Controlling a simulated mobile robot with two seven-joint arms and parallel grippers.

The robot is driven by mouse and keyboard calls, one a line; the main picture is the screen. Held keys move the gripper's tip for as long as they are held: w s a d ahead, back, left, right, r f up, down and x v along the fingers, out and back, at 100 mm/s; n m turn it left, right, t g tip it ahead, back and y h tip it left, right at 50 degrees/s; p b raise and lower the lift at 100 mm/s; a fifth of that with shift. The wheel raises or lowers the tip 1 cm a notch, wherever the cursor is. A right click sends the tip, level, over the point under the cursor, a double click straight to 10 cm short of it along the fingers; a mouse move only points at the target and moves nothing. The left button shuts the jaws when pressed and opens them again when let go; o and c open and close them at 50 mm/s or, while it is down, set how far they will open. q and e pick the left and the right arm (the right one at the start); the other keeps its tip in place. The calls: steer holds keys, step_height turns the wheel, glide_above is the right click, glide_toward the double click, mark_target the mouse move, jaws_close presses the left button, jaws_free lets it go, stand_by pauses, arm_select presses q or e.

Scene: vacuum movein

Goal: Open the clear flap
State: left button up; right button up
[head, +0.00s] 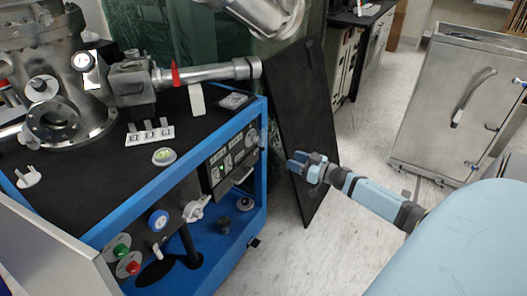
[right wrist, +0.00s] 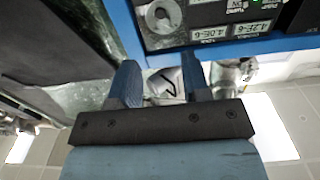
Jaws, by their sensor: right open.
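My right gripper (head: 302,166) is open and empty, to the right of the blue-framed cart's control panel (head: 232,155) and in front of a dark upright board. In the right wrist view its two blue fingers (right wrist: 160,80) are spread, below a panel with white number displays (right wrist: 209,33). A pale glossy piece with a dark mark (right wrist: 168,84) shows between the fingers; I cannot tell whether it is the clear flap. I cannot pick out a clear flap for sure in the head view. My left gripper is not in view.
The cart's blue frame (head: 190,163) carries a steel vacuum chamber (head: 60,110) with a side tube (head: 205,73). The dark leaning board (head: 308,115) stands close to my right gripper. A steel cabinet (head: 435,110) stands at the right, with free floor (head: 365,145) before it.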

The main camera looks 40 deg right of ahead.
mark_target(264, 149)
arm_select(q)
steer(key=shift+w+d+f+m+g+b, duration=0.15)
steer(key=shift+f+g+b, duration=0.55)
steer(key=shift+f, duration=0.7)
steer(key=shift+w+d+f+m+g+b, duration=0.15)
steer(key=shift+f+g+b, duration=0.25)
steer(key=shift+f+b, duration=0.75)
arm_select(e)
steer(key=x, duration=1.1)
steer(key=shift+w, duration=0.15)
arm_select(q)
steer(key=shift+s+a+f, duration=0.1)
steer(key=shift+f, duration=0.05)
arm_select(e)
steer(key=shift+a+f, duration=0.1)
steer(key=shift+a, duration=0.05)
jaws_close()
